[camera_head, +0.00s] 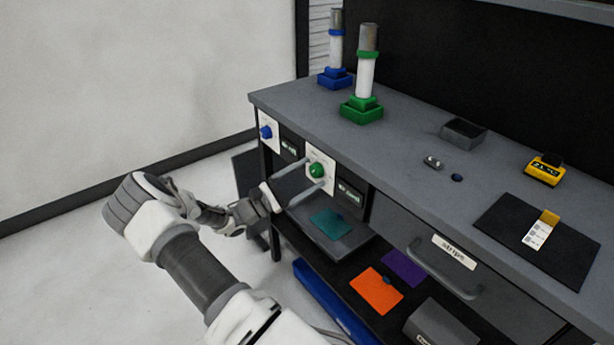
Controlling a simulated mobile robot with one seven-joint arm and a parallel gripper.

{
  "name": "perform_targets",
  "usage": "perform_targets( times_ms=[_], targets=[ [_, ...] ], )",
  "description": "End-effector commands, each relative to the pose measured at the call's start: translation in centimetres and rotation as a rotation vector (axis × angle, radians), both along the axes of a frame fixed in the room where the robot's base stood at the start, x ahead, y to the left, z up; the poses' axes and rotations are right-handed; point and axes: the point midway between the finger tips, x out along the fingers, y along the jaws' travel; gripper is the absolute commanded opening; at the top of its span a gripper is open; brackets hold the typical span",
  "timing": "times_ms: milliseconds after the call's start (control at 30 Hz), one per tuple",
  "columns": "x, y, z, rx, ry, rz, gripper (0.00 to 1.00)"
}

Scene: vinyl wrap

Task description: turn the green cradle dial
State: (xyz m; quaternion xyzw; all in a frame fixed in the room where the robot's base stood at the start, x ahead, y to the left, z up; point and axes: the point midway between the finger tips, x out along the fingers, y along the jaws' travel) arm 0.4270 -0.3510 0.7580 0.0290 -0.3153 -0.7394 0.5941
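The green cradle dial (317,170) is a round green knob on a white plate (327,163) on the front of the bench. My gripper (314,173) points at it from the left. One finger is above and left of the dial, the other below and right of it. The fingers are spread wider than the dial, with a gap visible on both sides. Whether the tips reach the panel is unclear. The green cradle (362,110) stands on the bench top above, holding an upright white-and-grey roll (366,75).
A blue dial (266,132) is on the panel to the left, below the blue cradle (335,80). Dark label plates flank the green dial. A drawer handle (444,272) sticks out at the right. A shelf with a teal card (329,224) lies below the gripper.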

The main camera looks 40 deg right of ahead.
Motion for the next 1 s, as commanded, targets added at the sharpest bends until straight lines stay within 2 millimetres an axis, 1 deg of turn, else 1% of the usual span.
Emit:
perform_targets(
  times_ms=[233,367,467,800,900,1000],
  targets=[
    [0.1,0.3,-0.1,0.001,0.001,0.001,0.8],
    [0.6,1.7,-0.6,0.001,0.002,0.002,0.8],
    [1.2,3.5,-1.2,0.001,0.001,0.005,0.8],
    [3.6,11.0,-4.0,0.001,0.001,0.004,0.8],
    [4.2,12.8,-4.7,0.001,0.0,0.004,0.8],
    [4.7,14.2,-5.3,0.0,0.001,0.002,0.8]
  ],
)
